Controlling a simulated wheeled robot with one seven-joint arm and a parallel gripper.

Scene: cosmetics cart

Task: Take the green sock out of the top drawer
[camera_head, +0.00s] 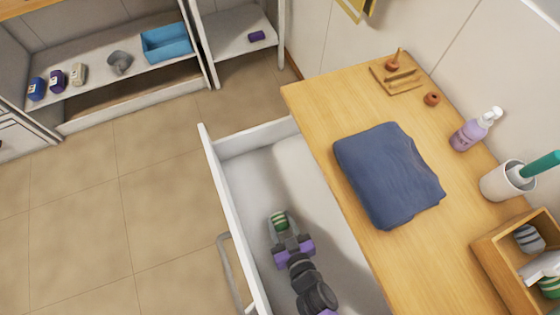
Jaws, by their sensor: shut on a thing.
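The top drawer (215,180) is pulled open from the wooden-topped cabinet, with its white front and bar handle to the left. A green sock with pale stripes (280,220) is inside the drawer area, at the tip of my gripper (285,234). My gripper has purple parts and dark links, reaches up from the bottom of the view, and is shut on the sock. The fingertips partly cover the sock's near end. I cannot tell whether the sock touches the drawer floor.
The cabinet top (330,100) borders the drawer on the right. On it are a folded blue cloth (388,175), a pump bottle (476,130), a white cup (505,182) and a wooden box (487,262) holding striped rolled items. The tiled floor (110,220) left of the drawer is clear.

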